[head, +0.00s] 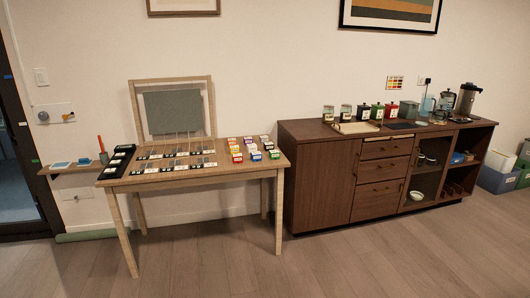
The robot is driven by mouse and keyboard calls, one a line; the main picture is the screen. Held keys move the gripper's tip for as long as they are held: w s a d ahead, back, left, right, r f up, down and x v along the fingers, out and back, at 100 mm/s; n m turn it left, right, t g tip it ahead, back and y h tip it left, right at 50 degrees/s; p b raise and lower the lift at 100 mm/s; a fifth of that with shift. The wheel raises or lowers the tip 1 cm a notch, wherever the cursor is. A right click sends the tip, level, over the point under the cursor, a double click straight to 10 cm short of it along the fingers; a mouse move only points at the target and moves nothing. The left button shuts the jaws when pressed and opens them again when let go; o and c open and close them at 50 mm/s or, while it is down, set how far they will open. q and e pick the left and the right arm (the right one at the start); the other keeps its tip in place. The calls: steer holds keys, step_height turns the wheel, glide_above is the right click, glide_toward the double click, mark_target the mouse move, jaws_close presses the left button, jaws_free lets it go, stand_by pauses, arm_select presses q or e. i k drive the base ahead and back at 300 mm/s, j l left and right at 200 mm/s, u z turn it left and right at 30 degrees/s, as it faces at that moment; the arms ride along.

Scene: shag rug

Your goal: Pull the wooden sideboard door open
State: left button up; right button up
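The wooden sideboard (328,137) stands against the wall at the right in the head view. Its plain wooden door (323,185) is at the left end of the front and looks shut, with a slim vertical handle (356,165) near its right edge. Several drawers (381,170) with dark handles are stacked to the right of the door. Further right are a compartment (424,178) that shows its contents and open shelves (471,164). Neither of my grippers shows in this view.
A light wooden table (220,177) with sample cards and small coloured boxes stands left of the sideboard; its right front leg (279,212) is close to the door side. Tins, jars and a flask (466,99) stand on the sideboard. The floor (370,262) in front is clear.

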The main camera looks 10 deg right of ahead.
mark_target(326, 173)
steer(key=i+l+z, duration=0.15)
steer(key=i+z, duration=0.2)
steer(key=i, duration=0.3)
steer(key=i+z, duration=0.35)
steer(key=i, duration=0.3)
steer(key=i+j+z, duration=0.35)
steer(key=i, duration=0.25)
steer(key=l, duration=0.1)
